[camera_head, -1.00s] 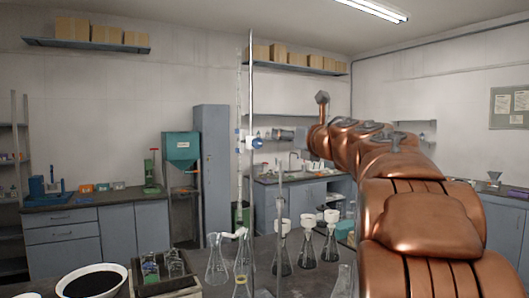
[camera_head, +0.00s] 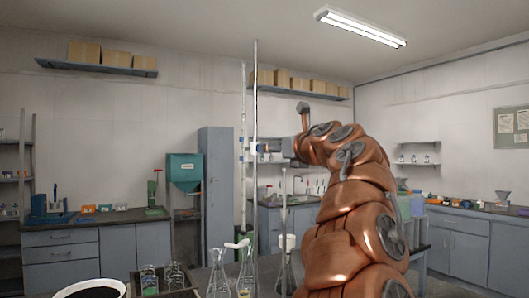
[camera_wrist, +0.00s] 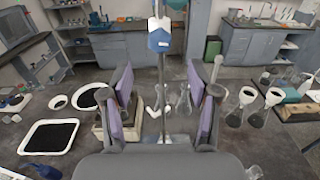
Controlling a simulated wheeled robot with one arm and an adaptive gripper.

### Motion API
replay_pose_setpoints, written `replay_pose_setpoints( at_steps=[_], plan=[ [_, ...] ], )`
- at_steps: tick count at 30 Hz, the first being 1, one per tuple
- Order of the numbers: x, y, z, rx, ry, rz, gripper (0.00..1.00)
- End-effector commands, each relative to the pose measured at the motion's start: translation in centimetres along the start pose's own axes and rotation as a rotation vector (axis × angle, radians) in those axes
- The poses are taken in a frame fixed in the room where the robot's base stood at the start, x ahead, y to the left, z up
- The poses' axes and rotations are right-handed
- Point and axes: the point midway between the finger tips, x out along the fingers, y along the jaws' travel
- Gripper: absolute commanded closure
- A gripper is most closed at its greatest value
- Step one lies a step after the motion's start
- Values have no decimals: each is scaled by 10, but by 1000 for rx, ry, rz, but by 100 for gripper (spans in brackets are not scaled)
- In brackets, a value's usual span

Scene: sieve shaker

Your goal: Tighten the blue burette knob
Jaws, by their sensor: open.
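The blue burette knob (camera_wrist: 159,40) shows in the wrist view just beyond and above the gap between my fingertips. It sits on a white fitting on the upright burette (camera_head: 243,125). A thin metal stand rod (camera_head: 255,90) runs upright beside the burette. My gripper (camera_wrist: 160,82) is open, its two purple-padded fingers apart with nothing held between them. In the head view my gripper (camera_head: 276,147) is level with the knob and close at its right. The knob is small and partly hidden there, so contact cannot be told.
Flasks (camera_head: 245,270) stand on the bench below the burette. A wooden rack (camera_wrist: 101,128) of small glassware and white trays of dark grains (camera_wrist: 50,137) lie at the left. More flasks with white funnels (camera_wrist: 247,96) stand at the right.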

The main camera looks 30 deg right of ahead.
Motion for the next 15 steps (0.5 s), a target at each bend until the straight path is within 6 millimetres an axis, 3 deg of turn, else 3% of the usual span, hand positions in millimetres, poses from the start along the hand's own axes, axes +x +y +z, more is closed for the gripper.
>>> replay_pose_setpoints(
  at_steps=[15],
  plan=[
    [61, 0, 2, 0, 0, 0, 39]
  ],
)
